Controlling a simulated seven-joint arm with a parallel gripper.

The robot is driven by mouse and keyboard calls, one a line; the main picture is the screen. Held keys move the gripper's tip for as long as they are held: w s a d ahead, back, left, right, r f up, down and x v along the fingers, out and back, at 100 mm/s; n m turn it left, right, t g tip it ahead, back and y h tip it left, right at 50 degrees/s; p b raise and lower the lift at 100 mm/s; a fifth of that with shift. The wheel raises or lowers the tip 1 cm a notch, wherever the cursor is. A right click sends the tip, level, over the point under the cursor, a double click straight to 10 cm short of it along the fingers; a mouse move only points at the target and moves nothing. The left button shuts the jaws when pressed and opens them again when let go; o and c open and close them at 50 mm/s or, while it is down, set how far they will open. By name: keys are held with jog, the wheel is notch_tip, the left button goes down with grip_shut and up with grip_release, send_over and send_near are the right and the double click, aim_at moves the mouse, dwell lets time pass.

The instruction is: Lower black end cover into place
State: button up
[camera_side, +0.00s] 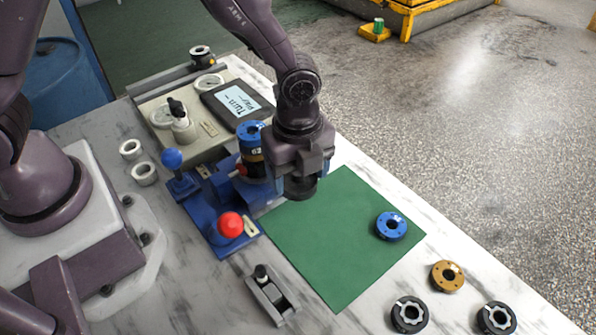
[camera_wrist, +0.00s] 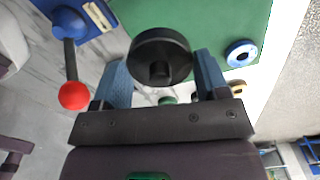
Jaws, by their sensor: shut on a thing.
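My gripper (camera_side: 301,172) is shut on the black end cover (camera_side: 300,189), which hangs below the fingers above the left part of the green mat. In the wrist view the round black cover (camera_wrist: 160,50) sits between the two blue-grey fingers. A motor stack (camera_side: 252,150), with a blue ring on top and brown and black below, stands upright in the blue fixture (camera_side: 208,205). The cover is just right of the stack and apart from it. My gripper partly hides the stack's right side.
The fixture has a blue-knobbed lever (camera_side: 172,159) and a red-knobbed lever (camera_side: 231,224). A control box with a tablet (camera_side: 237,103) stands behind. A blue ring (camera_side: 391,226) lies on the green mat (camera_side: 340,250). A brown ring (camera_side: 447,276) and black-and-white parts lie at front right.

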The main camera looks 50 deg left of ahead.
aim_at(252, 133)
jog(key=shift+r, duration=0.15)
jog(key=shift+r, duration=0.7)
jog(key=shift+a, duration=0.1)
jog(key=a+r+n, duration=0.2)
jog(key=a, duration=0.2)
jog(key=a+r+n, duration=0.1)
jog(key=a+r, duration=0.1)
jog(key=a, duration=0.2)
jog(key=a+r+n, duration=0.2)
jog(key=a+r, duration=0.1)
jog(key=a, duration=0.1)
jog(key=shift+a+n, duration=0.15)
jog(key=shift+n, duration=0.15)
jog(key=shift+s+f, duration=0.15)
jog(key=shift+s, duration=0.05)
jog(key=shift+f, duration=1.7)
jog(key=shift+f, duration=0.75)
dwell(1.1)
